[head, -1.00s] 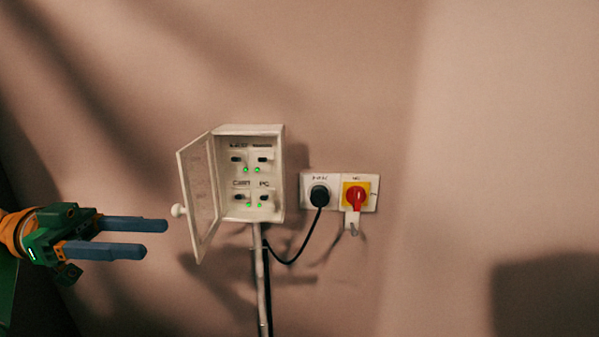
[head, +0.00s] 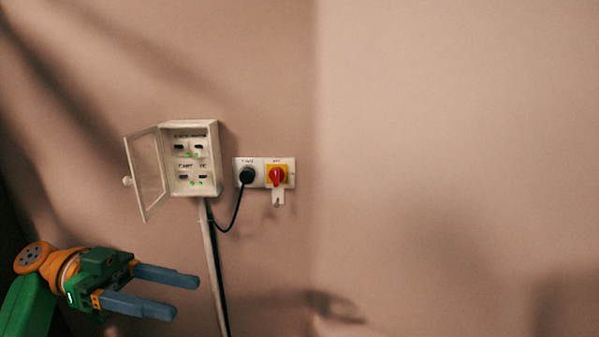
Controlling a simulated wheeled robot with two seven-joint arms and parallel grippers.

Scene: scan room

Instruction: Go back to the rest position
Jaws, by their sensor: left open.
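My left gripper (head: 186,296) is at the lower left of the head view, with its two blue-grey fingers apart and nothing between them. It is below the white switch box (head: 213,158) on the wall and clear of it. The box's hinged door (head: 149,176) stands open to the left, with a round knob on its edge. Inside the box are several dark switches with green lights lit beside them. My right gripper is not in view.
Right of the box, a wall plate holds a black plug (head: 247,176) with a hanging cable and a red rotary switch (head: 277,177) on a yellow plate. A white tag hangs below it. A pale conduit (head: 211,260) runs down from the box. The wall at right is bare.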

